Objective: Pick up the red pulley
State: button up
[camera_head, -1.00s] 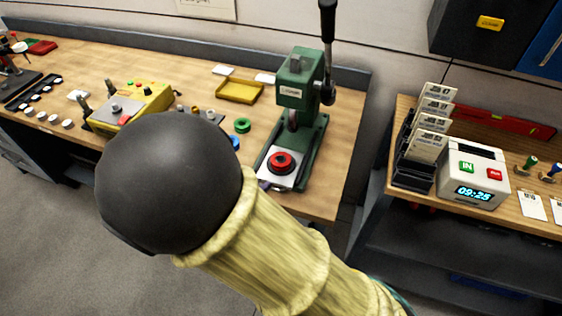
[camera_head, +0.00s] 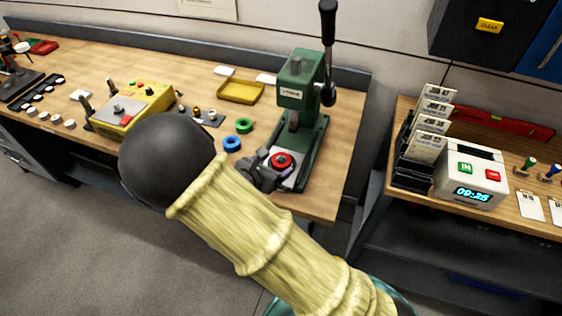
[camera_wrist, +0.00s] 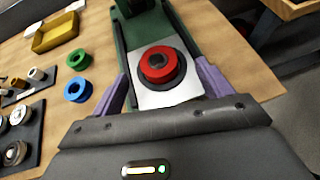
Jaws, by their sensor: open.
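The red pulley (camera_head: 282,161) sits on the pale plate at the foot of the green press. In the wrist view the red pulley (camera_wrist: 159,66) is a red ring with a dark centre, on a dark round base. My gripper (camera_wrist: 164,88) is open, with its purple fingers to the left and right of the plate. The pulley lies ahead between the fingers, apart from both. In the head view my gripper (camera_head: 276,172) is at the front left of the press base and partly hidden by my arm.
The green press (camera_head: 300,85) with its upright black lever stands over the back of the plate. A blue ring (camera_head: 232,144) and a green ring (camera_head: 244,125) lie to the left, with a yellow tray (camera_head: 241,91) behind. Bare wood lies right of the press.

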aim_at(283, 158)
jog(key=shift+w+d, duration=0.1)
jog(key=shift+a+p+x, duration=0.2)
jog(key=shift+p+x, duration=0.55)
jog(key=shift+x, duration=1.9)
jog(key=shift+f, duration=0.15)
jog(key=c, duration=1.1)
jog(key=shift+c, duration=0.2)
notch_tip(283, 158, up, 10)
jog(key=shift+a, duration=0.1)
